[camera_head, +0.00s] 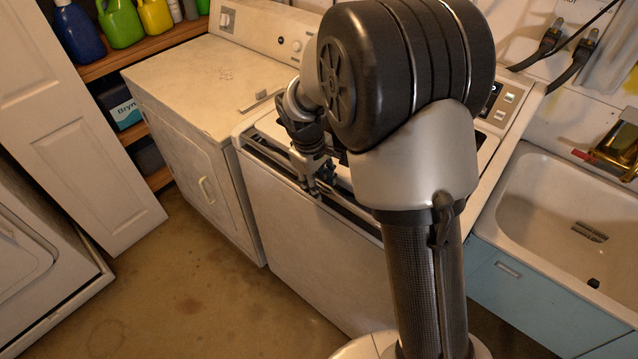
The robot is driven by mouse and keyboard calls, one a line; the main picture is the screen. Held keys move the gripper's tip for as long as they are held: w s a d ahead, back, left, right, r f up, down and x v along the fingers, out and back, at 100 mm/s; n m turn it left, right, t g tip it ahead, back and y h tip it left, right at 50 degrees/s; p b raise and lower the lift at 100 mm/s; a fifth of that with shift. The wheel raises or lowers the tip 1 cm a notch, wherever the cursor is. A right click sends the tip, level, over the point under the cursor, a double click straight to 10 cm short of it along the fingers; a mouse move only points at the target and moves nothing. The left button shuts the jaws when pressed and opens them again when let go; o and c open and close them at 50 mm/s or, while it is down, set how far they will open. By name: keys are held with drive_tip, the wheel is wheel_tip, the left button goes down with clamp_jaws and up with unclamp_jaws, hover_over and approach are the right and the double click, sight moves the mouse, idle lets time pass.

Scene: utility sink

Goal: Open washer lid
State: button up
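The white top-loading washer (300,255) stands in the middle, between the dryer and the sink. Its control panel (503,103) shows at the back right. Dark gaps run along the top front edge, by the front of the lid. My arm covers most of the lid, so I cannot tell whether it is shut or slightly raised. My dark gripper (322,184) points down at this front edge, left of the arm. Its fingertips are at or just above the edge; contact is unclear. The fingers are small and dark, and I cannot tell whether they hold anything.
A white dryer (215,85) stands close on the left. A sink (570,210) on a blue cabinet (540,290) is at the right. Shelves with bottles (120,25) and a white door (75,145) are at the left. The floor (190,285) in front is clear.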

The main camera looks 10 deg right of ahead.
clamp_jaws()
idle(0.5)
idle(0.3)
